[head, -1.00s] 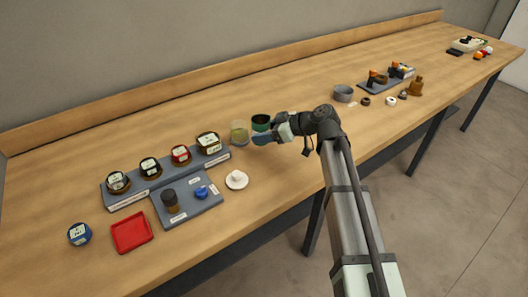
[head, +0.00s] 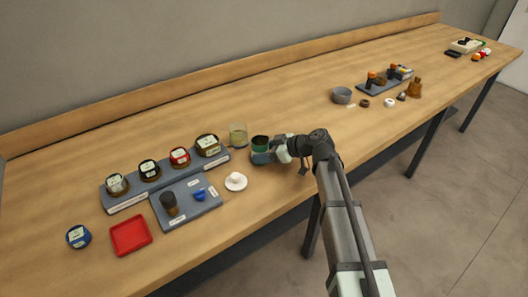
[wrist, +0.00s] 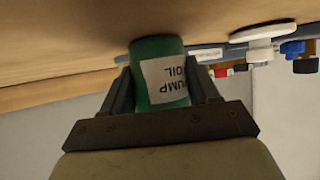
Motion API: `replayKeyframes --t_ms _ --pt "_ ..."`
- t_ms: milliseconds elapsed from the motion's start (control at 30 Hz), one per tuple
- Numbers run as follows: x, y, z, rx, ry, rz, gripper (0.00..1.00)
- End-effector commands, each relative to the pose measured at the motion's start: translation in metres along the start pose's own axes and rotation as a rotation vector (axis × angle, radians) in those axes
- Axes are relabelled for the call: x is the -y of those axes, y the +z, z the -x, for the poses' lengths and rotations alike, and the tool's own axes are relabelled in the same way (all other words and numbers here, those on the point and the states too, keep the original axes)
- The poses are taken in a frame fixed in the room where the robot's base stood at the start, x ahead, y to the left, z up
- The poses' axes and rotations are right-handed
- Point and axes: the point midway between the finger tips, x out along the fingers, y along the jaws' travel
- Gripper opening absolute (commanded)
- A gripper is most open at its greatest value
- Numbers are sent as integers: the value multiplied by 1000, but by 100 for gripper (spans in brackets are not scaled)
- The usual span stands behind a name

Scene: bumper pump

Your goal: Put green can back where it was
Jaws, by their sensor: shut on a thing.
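The green can (head: 260,141) is in my gripper (head: 266,156), just right of a clear yellowish cup. In the wrist view, the green can (wrist: 158,58) shows a white label reading PUMP OIL, upside down in the picture. The jaws of my gripper (wrist: 163,92) are shut on its two sides. The can's base is close to the wooden table top (wrist: 60,40), with a dark shadow beside it. I cannot tell whether it touches the table.
The clear cup (head: 238,136) stands close to the can's left. A white knobbed piece (head: 236,182) lies in front left. A grey rack (head: 128,200) holds several jars, with a grey tray (head: 205,206) before it. Table right of my gripper is clear up to a grey bowl (head: 342,96).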

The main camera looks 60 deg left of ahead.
Motion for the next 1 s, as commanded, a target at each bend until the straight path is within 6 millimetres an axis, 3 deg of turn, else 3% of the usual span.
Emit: replayKeyframes --t_ms 167,200,433,767,1000 --pt "0 3 -2 0 0 -1 24" --pt "0 3 -2 0 0 -1 63" --pt "0 3 -2 0 0 0 85" --pt "0 0 0 0 0 0 86" --pt "1 0 32 0 2 -1 86"
